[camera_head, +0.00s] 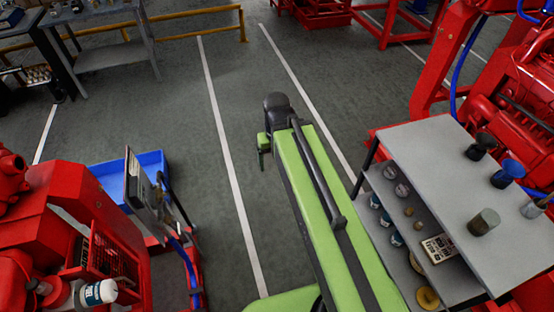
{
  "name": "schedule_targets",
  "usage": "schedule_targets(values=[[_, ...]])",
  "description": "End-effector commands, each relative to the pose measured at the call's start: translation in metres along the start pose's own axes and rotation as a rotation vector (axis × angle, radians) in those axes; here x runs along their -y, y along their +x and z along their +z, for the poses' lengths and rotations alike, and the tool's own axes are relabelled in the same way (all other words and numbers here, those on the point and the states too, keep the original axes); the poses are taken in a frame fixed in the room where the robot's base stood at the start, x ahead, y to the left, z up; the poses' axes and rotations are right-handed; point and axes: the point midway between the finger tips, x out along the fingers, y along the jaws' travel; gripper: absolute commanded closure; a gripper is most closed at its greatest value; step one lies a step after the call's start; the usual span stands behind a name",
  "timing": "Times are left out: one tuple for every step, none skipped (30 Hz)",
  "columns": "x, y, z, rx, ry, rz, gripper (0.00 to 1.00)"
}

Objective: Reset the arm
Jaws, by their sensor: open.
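My green arm (322,205) reaches from the bottom of the camera_head view up toward the middle, with a black cable or rail along it. A dark rounded joint (277,104) is at its far end. My gripper (262,150) shows only in part as a small green piece at the left of that end, over the bare floor. It is open, and I see nothing in it. The rest of it is hidden by the arm.
A grey shelf cart (430,150) with cups and small parts stands close on the right, near a red machine (520,75). A red pumpset (85,220) and a blue tray (110,180) are at left. The grey floor (240,75) ahead is clear between white lines.

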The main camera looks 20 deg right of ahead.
Motion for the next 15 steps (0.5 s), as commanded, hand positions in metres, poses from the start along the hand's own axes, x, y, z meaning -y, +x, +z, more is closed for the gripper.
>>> schedule_targets(values=[[0.000,0.001,-0.001,0.000,0.000,0.000,0.18],[0.000,0.004,-0.001,0.000,0.000,0.000,0.18],[0.000,0.011,-0.002,-0.001,0.000,0.000,0.18],[-0.001,0.018,-0.002,-0.001,0.000,0.000,0.18],[-0.001,0.026,-0.002,-0.001,-0.001,0.000,0.18],[-0.001,0.038,-0.003,-0.001,-0.001,0.000,0.18],[-0.001,0.048,-0.003,-0.001,-0.001,0.000,0.18],[-0.001,0.058,-0.003,-0.001,-0.001,0.000,0.18],[-0.001,0.069,-0.003,-0.001,0.000,0.000,0.18],[-0.001,0.075,-0.003,-0.001,0.000,0.000,0.18],[-0.001,0.079,-0.003,-0.001,0.000,0.000,0.18],[-0.001,0.080,-0.003,-0.001,0.000,0.000,0.18],[-0.001,0.079,-0.004,-0.001,0.000,0.000,0.18],[-0.001,0.076,-0.004,-0.001,0.000,0.000,0.18],[-0.002,0.073,-0.004,-0.001,0.000,0.000,0.18]])
